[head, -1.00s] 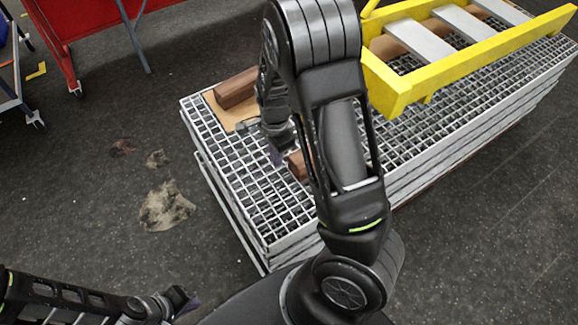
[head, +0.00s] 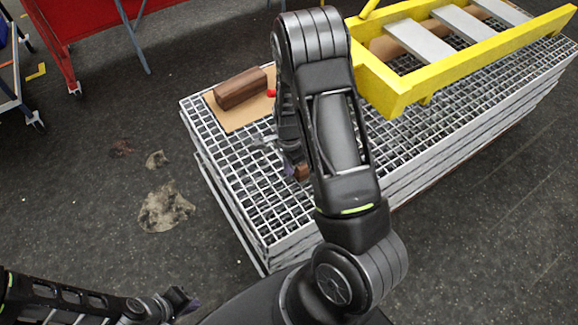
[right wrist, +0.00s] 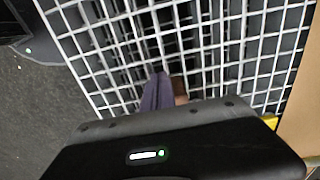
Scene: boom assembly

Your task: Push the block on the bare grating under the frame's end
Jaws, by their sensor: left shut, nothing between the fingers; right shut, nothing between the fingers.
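A brown block (head: 302,173) sits on the bare grating (head: 262,205), mostly hidden behind my right arm in the head view. My right gripper (head: 289,167) is shut and empty, low over the grating at the block's left side. In the right wrist view, its purplish fingertips (right wrist: 158,92) are next to a small visible part of the brown block (right wrist: 180,90); whether they touch is unclear. The yellow frame (head: 400,95) lies to the right, its near end just beyond my right arm. My left gripper (head: 185,300) is shut and empty at the lower left, away from the grating.
A second, longer brown block (head: 241,88) lies on a cardboard sheet (head: 232,118) at the grating's far left corner. A small red item (head: 271,93) is beside it. A red cart (head: 85,30) stands behind on the floor. The grating's near left part is clear.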

